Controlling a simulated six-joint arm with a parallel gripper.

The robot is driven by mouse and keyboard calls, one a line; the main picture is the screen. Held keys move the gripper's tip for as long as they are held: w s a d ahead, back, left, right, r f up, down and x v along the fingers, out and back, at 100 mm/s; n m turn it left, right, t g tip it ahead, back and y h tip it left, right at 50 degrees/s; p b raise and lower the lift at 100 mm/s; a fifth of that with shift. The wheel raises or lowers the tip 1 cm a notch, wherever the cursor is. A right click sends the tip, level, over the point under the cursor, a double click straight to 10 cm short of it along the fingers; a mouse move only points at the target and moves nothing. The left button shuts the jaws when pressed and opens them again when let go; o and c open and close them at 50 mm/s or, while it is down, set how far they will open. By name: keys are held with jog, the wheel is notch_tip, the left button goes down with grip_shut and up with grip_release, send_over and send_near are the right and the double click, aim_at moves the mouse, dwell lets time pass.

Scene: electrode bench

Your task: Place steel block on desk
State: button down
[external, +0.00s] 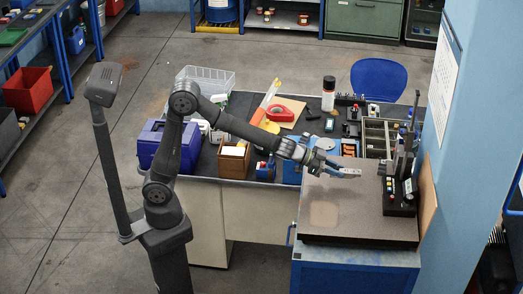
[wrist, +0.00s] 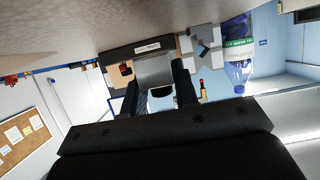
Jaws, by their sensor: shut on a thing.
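My gripper (external: 345,174) is shut on a small light-grey steel block (external: 353,173) and holds it over the grey-brown plate on the blue cabinet, at the right of the external view. In the wrist view the block (wrist: 155,70) shows as a smooth grey face between the two dark fingers of my gripper (wrist: 158,82). The gap between the block and the plate surface (external: 375,222) is hard to judge. The dark-topped desk (external: 243,105) stands behind and to the left of the plate, crowded with tools and boxes.
A black instrument (external: 399,194) with an upright column stands at the plate's right side. The plate's front and left are clear, with a paler patch (external: 323,214).

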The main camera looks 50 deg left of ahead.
jog(key=shift+f, duration=1.4)
jog(key=shift+f, duration=0.1)
jog(key=c, duration=1.1)
grip_release()
jog(key=shift+f, duration=0.1)
jog(key=shift+s+a+r, duration=0.1)
jog(key=shift+a+r, duration=0.05)
jog(key=shift+r, duration=0.1)
jog(key=v, duration=1)
jog(key=shift+s+a, duration=0.3)
jog(key=shift+o, duration=0.3)
jog(key=shift+s+a+r, duration=0.2)
jog(key=shift+s+a, duration=0.05)
jog(key=shift+s, duration=0.05)
